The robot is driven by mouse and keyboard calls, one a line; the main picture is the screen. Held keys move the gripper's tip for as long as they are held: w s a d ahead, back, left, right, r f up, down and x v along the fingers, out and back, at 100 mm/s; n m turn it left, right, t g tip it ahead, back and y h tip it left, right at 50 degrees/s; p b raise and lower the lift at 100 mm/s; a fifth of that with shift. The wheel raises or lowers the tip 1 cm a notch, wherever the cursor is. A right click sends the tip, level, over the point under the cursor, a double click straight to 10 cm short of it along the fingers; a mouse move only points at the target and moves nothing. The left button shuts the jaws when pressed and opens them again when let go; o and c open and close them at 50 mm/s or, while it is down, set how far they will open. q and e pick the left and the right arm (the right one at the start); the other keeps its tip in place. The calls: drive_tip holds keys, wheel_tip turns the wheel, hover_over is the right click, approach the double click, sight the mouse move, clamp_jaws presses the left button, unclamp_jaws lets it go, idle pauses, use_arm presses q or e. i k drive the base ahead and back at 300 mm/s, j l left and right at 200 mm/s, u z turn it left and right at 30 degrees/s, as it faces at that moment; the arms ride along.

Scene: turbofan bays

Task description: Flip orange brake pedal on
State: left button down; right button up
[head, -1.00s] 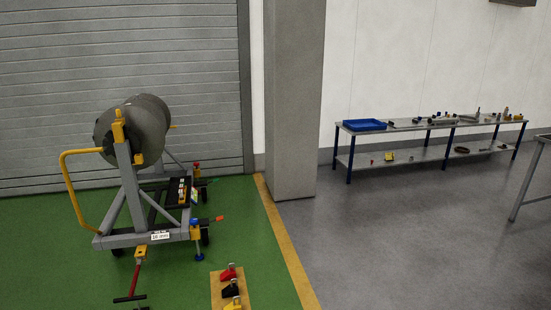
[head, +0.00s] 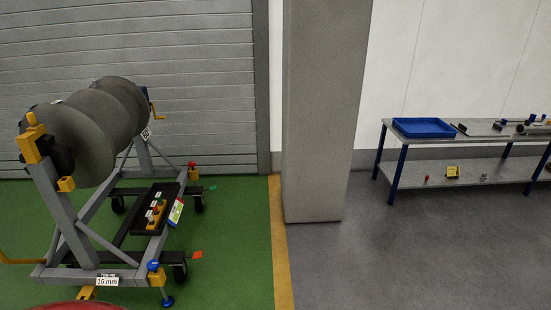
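A grey engine stand (head: 95,250) carries a large grey cylindrical body (head: 90,125) at the left of the head view. A small orange brake pedal (head: 197,254) sticks out to the right of the black caster (head: 179,270) at the stand's near right corner. Its exact tilt is too small to tell. A small green tab (head: 212,188) sticks out by the far right caster (head: 197,203). Neither of my grippers is in view.
A blue-topped foot (head: 167,301) stands near the orange pedal. A grey pillar (head: 325,110) rises right of the yellow floor line (head: 281,250). A bench with a blue tray (head: 424,128) stands at the right. Green floor right of the stand (head: 235,245) is clear.

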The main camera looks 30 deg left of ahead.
sight(198, 254)
drive_tip(key=i+u, duration=0.3)
drive_tip(key=i, duration=0.2)
drive_tip(key=i+u, duration=0.35)
drive_tip(key=i, duration=0.15)
drive_tip(key=i+l+u, duration=0.3)
drive_tip(key=i, duration=0.15)
drive_tip(key=i+l+u, duration=0.3)
drive_tip(key=i, duration=0.15)
drive_tip(key=i+j+u, duration=0.2)
drive_tip(key=u, duration=0.2)
drive_tip(key=i+j+u, duration=0.1)
drive_tip(key=i+u, duration=0.55)
drive_tip(key=u, duration=0.15)
drive_tip(key=i+u, duration=0.4)
drive_tip(key=k+z, duration=0.1)
drive_tip(key=z, duration=0.4)
